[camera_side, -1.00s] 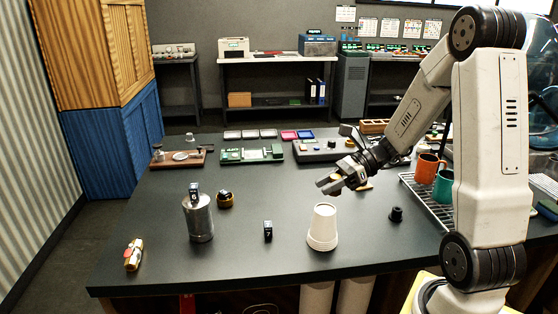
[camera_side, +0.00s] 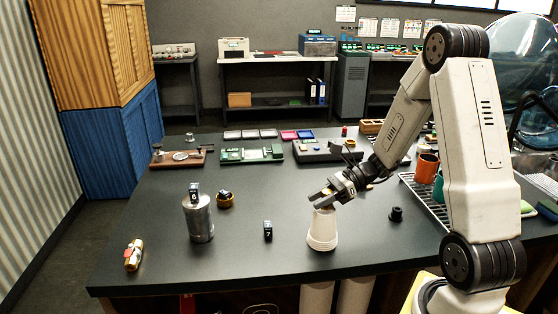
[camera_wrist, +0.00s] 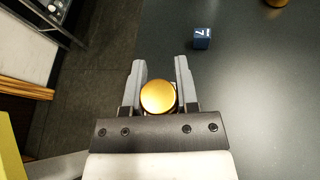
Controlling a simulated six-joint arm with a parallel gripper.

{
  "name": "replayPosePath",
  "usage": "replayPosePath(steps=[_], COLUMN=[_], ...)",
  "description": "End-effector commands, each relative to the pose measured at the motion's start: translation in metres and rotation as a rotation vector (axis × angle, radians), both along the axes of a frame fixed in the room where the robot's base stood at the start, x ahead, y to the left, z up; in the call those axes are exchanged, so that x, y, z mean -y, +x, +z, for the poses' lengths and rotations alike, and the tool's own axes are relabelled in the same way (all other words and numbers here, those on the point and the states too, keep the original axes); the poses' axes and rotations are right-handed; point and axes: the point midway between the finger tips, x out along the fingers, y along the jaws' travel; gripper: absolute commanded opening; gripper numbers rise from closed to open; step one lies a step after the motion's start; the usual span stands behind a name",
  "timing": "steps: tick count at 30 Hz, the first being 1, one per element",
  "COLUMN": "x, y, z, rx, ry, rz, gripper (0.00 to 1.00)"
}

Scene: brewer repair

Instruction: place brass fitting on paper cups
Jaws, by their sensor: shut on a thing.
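A white stack of upside-down paper cups (camera_side: 322,232) stands on the dark table near its front edge in the side view. My gripper (camera_side: 322,197) is right at the top of the stack, its fingers just over the upper rim. In the wrist view my gripper (camera_wrist: 158,85) is shut on a round, gold-coloured brass fitting (camera_wrist: 158,97), which sits between the fingers near their base. In the side view the fingers hide the fitting. I cannot tell whether the fitting touches the top cup. The cups are mostly hidden below the fitting in the wrist view.
A numbered dark cube (camera_side: 267,231) stands left of the cups. A metal can (camera_side: 199,221) with another cube (camera_side: 194,189) on top is farther left. A small black part (camera_side: 396,214) is to the right, before the rack with an orange mug (camera_side: 427,168).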

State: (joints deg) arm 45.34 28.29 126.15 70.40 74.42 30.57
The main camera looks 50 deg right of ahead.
Motion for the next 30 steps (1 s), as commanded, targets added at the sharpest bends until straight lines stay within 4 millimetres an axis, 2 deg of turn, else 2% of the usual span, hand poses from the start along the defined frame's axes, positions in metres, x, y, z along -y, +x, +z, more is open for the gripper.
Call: replayPosePath(steps=[16, 17, 19, 20, 30], x=[0.0001, 0.0001, 0.0002, 0.0002, 0.0], y=[0.0001, 0.0001, 0.0001, 0.0001, 0.0], z=[-0.0075, -0.0072, -0.0071, -0.007, -0.0065], rx=[0.0, 0.0, 0.001, 0.001, 0.001], ry=[0.0, 0.0, -0.001, -0.001, -0.001], rz=[-0.001, -0.001, -0.001, -0.001, -0.001], gripper=[0.0, 0.47, 0.69, 0.73, 0.73])
